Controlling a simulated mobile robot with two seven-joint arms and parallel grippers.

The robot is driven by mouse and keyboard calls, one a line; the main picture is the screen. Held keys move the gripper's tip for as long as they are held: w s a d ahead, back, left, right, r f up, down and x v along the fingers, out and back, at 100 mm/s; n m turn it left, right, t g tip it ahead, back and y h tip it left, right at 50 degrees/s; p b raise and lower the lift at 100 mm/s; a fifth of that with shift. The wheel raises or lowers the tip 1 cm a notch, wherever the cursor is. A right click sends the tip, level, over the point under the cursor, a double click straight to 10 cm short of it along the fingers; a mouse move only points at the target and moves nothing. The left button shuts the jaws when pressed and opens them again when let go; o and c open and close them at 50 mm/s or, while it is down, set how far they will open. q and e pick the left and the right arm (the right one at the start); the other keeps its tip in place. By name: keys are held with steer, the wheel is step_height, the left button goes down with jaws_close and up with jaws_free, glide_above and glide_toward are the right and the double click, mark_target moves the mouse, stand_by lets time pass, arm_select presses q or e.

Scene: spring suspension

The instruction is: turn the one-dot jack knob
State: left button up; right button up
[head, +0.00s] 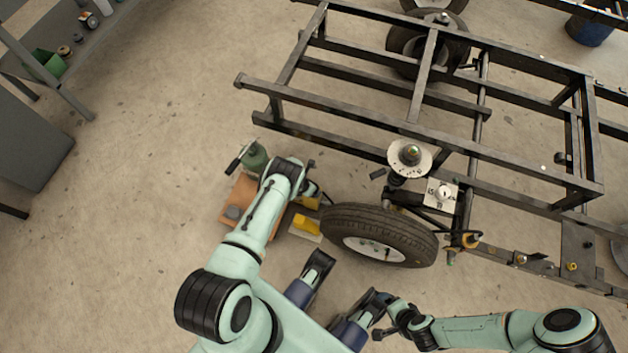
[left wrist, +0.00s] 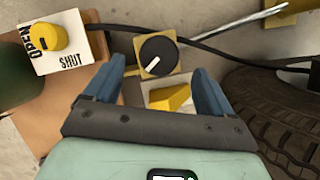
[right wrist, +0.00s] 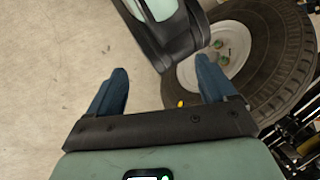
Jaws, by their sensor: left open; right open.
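A black round knob (left wrist: 158,55) with a white pointer sits on a small yellow plate in the left wrist view. I cannot make out dots on it, so I cannot tell whether it is the one-dot jack knob. The open fingers of my left gripper (left wrist: 158,62) show on either side of the knob in the picture, with no visible contact. A yellow knob (left wrist: 46,37) on a white OPEN/SHUT plate is at upper left. In the head view my left wrist hides the knobs.
A yellow wedge (head: 306,225) lies beside the orange-brown block (head: 241,196). A black cable (left wrist: 215,52) runs right from near the black knob.

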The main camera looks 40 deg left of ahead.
arm_select(q)
steer(key=b+x, duration=0.3)
steer(key=x, duration=0.1)
steer(key=shift+w+f, duration=0.1)
steer(key=shift+f, duration=0.15)
steer(key=shift+w+f+b, duration=0.25)
steer(key=shift+f+b, duration=0.35)
steer(key=shift+b, duration=0.25)
steer(key=shift+w+f, duration=0.15)
steer(key=shift+f, duration=0.05)
arm_select(e)
steer(key=w+d+f+h, duration=0.1)
steer(key=w+d+f, duration=0.2)
steer(key=f, duration=0.4)
steer(key=shift+d+f+m+t, duration=0.35)
steer(key=shift+f+m+t, duration=0.05)
arm_select(q)
steer(key=c, duration=1)
